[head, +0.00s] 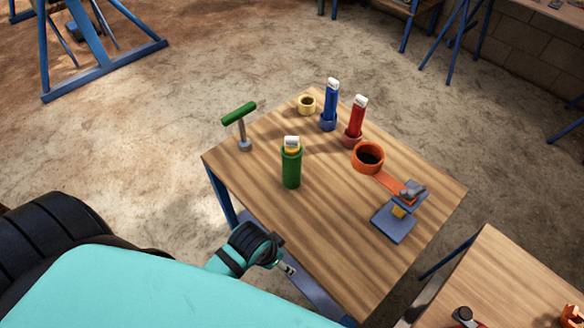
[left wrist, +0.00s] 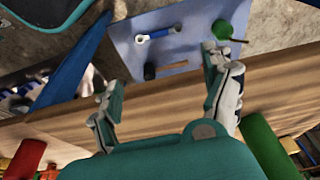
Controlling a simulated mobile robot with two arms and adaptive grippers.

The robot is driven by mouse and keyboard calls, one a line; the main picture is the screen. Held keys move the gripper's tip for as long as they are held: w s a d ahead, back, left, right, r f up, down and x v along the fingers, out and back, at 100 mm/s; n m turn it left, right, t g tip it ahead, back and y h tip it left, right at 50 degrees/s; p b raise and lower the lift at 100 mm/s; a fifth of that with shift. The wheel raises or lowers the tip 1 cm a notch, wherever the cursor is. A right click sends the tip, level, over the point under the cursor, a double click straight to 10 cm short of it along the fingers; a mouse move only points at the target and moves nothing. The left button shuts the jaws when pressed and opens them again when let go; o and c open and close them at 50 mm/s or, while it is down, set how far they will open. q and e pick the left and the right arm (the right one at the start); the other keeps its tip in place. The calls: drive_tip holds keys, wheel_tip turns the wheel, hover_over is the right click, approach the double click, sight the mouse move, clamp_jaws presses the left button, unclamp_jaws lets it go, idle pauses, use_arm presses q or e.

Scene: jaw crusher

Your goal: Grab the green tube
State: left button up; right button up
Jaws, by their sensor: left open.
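The green tube (head: 291,168) stands upright on the wooden table, with a yellow and white top. In the left wrist view, a green cylinder (left wrist: 265,145) at the lower right looks like this tube, partly cut off. My left gripper (head: 287,268) is beside the table's near left edge, apart from the tube. In the left wrist view its two fingers (left wrist: 162,80) are spread and empty, in front of the table's edge. My right gripper is in neither view.
On the table (head: 330,235) are a green-handled tool (head: 239,113), blue tube (head: 330,103), red tube (head: 355,120), yellow ring (head: 307,104), orange cup (head: 368,158) and blue-based device (head: 394,223). A blue lower shelf (left wrist: 185,30) holds tools. The near tabletop is clear.

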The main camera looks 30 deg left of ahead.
use_arm(q)
drive_tip(key=w+r+m, duration=0.1)
drive_tip(key=w+d+r, duration=0.1)
drive_tip(key=r, duration=0.1)
drive_tip(key=w+d+r+m+h, duration=0.1)
drive_tip(key=r, duration=0.1)
drive_tip(key=shift+w+d+r+m, duration=0.1)
drive_tip(key=shift+w+r+m, duration=0.05)
drive_tip(key=shift+w+m, duration=0.2)
drive_tip(key=w+d+r+m, duration=0.2)
drive_tip(key=w+r+m, duration=0.1)
drive_tip(key=w+m, duration=0.15)
drive_tip(key=m+g+y, duration=0.2)
drive_tip(key=m+g, duration=0.1)
drive_tip(key=m, duration=0.8)
approach(290, 140)
drive_tip(key=shift+m, duration=0.3)
wheel_tip(290, 140, down, 10)
drive_tip(key=shift+r, duration=0.15)
drive_tip(key=shift+w+f, duration=0.2)
drive_tip(key=shift+f, duration=1.15)
drive_tip(key=shift+w+f, duration=0.2)
drive_tip(key=shift+f, duration=1.15)
drive_tip(key=shift+c, duration=0.3)
